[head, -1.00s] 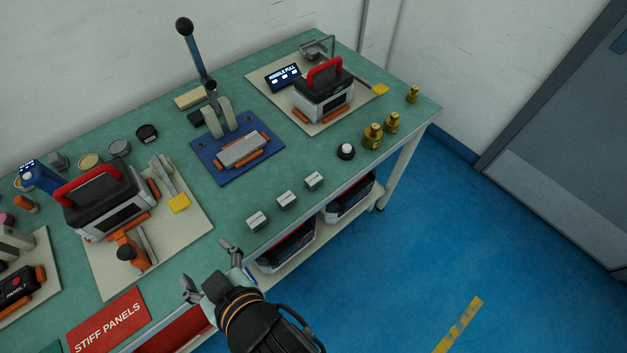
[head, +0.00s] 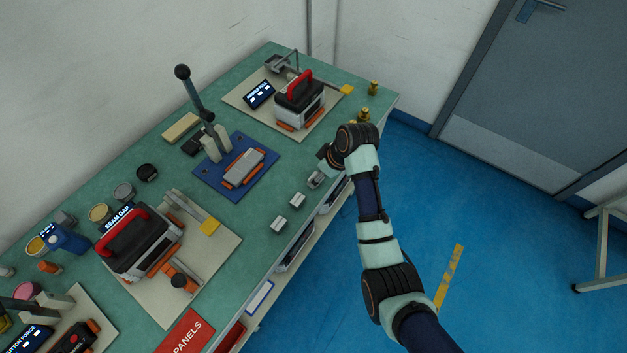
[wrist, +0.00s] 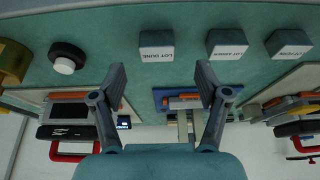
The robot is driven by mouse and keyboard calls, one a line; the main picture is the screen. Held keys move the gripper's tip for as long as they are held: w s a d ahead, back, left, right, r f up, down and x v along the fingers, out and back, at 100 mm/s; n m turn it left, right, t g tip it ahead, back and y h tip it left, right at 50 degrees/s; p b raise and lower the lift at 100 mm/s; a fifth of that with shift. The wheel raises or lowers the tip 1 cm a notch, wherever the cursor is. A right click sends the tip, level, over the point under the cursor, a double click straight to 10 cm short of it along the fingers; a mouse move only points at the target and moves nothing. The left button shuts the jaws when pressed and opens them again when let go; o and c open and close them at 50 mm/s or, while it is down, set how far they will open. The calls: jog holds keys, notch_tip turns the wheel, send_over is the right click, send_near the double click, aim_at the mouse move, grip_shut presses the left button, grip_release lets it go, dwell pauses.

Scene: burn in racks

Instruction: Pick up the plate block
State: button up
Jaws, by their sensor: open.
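Three small grey blocks with white labels stand in a row on the green bench; none is legibly marked as a plate block. In the wrist view, the block labelled LOT DUNE (wrist: 156,46) lies ahead of the gap between my fingers, with a second block (wrist: 226,44) and a third block (wrist: 288,44) beside it. My gripper (wrist: 160,78) is open and empty. A larger grey block (head: 244,167) lies in the blue lever fixture.
The blue fixture (head: 212,180) has a tall lever (head: 193,92). Red-handled units (head: 140,240) stand on pale boards either side. A black-and-white knob (wrist: 66,58) and brass weights (head: 373,88) are near the far end. Bare green bench (head: 245,215) lies around the blocks.

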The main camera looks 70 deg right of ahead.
jog(key=b+x, duration=0.2)
jog(key=x, duration=0.3)
jog(key=shift+d+f, duration=0.1)
jog(key=shift+d, duration=0.1)
jog(key=c, duration=1.3)
